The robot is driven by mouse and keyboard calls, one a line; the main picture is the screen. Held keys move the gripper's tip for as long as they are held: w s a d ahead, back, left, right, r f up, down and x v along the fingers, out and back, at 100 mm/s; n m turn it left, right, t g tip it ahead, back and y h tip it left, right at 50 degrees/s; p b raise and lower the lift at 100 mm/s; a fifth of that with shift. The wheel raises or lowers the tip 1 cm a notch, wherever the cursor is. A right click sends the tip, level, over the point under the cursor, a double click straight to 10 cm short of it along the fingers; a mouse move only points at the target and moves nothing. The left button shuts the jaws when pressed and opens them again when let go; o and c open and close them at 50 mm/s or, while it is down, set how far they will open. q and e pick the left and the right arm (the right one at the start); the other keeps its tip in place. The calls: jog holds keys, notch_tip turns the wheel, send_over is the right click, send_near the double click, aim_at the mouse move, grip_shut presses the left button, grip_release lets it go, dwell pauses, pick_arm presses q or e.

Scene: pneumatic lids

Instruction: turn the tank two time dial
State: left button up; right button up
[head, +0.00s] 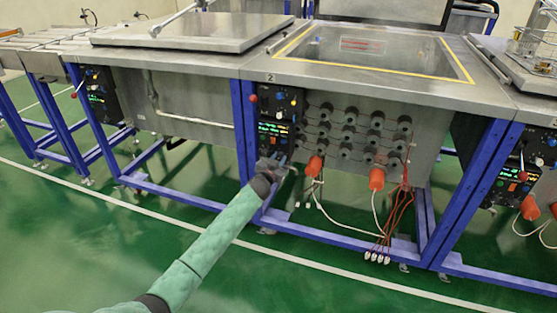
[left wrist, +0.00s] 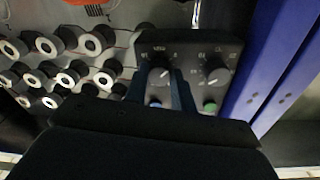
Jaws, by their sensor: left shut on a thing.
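Tank two (head: 370,50) is the middle tank, marked 2 on its front edge. Its black control panel (head: 277,110) hangs on the frame at the tank's left front. My left gripper (head: 273,164) is at the lower end of this panel. In the left wrist view the two dark fingers (left wrist: 161,88) stand on either side of a black dial (left wrist: 160,77) with a white pointer line, and are shut on it. A second dial (left wrist: 214,77) is beside it, clear of the fingers. The small dial lettering is hard to read. My right gripper is not in view.
Round grey fittings (head: 349,132) in rows and orange plugs (head: 376,179) with hanging cables are right of the panel. A blue frame post (head: 244,130) stands close on its left, also in the left wrist view (left wrist: 275,65). The green floor in front is clear.

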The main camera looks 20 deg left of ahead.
pick_arm(q)
jog(key=shift+r+m+p, duration=0.1)
jog(key=shift+m+p, duration=0.3)
jog(key=shift+m, duration=0.3)
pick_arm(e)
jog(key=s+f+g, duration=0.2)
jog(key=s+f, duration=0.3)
pick_arm(q)
jog(key=m+p, duration=0.1)
jog(key=m, duration=0.2)
jog(key=shift+p, duration=0.3)
jog(key=m+p, duration=0.1)
jog(key=m, duration=0.4)
jog(key=shift+p, duration=0.4)
jog(key=m, duration=0.3)
jog(key=m+y+p, duration=0.1)
jog(key=m, duration=0.2)
jog(key=shift+d+g+p, duration=0.1)
jog(key=shift+g+p, duration=0.2)
jog(key=m+p, duration=0.1)
jog(key=m, duration=0.3)
jog(key=shift+s+m, duration=0.1)
jog(key=shift+m, duration=0.3)
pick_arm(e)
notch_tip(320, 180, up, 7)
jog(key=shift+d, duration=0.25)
pick_arm(q)
jog(key=shift+d, duration=0.1)
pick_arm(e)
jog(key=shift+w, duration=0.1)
